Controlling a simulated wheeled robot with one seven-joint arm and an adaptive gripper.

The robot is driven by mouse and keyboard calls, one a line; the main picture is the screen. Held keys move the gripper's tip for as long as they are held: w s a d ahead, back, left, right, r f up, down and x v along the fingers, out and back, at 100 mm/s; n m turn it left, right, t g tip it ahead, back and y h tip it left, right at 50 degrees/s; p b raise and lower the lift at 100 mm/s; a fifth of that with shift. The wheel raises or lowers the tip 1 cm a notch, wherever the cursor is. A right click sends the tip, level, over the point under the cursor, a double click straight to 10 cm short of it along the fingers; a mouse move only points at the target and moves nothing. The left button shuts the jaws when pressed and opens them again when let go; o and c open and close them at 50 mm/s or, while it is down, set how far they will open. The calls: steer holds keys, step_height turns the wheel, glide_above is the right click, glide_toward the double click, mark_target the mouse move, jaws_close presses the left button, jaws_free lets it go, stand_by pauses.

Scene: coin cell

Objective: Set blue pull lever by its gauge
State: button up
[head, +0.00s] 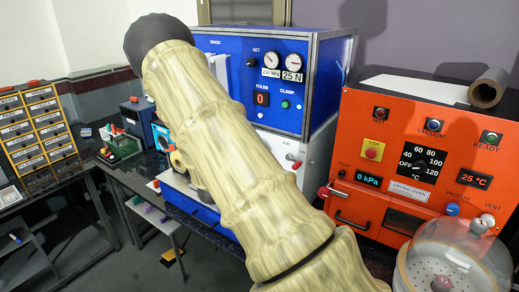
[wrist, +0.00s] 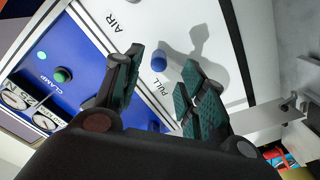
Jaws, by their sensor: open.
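A small blue knob (wrist: 159,62) on a white panel (wrist: 235,40) stands between the words "AIR" and "PULL" in the wrist view. I take it for the blue pull lever. My gripper (wrist: 161,64) is open, its dark green pads on either side of the knob in the picture; whether they reach its depth I cannot tell. Two round gauges show in the wrist view; the one marked 25 N (wrist: 43,120) sits on the blue panel and also shows in the head view (head: 292,62). The needles are too small to read surely. My arm hides the knob and gripper in the head view.
A green clamp button (wrist: 62,75) is left of my gripper. The blue press cabinet (head: 325,85) stands beside an orange drying oven (head: 350,125). A clear dome (head: 455,265) is at lower right. A yellow drawer cabinet (head: 40,130) is at far left.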

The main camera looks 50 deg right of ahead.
steer(key=a, duration=0.5)
steer(key=shift+s+a, duration=0.25)
steer(key=shift+a, duration=0.15)
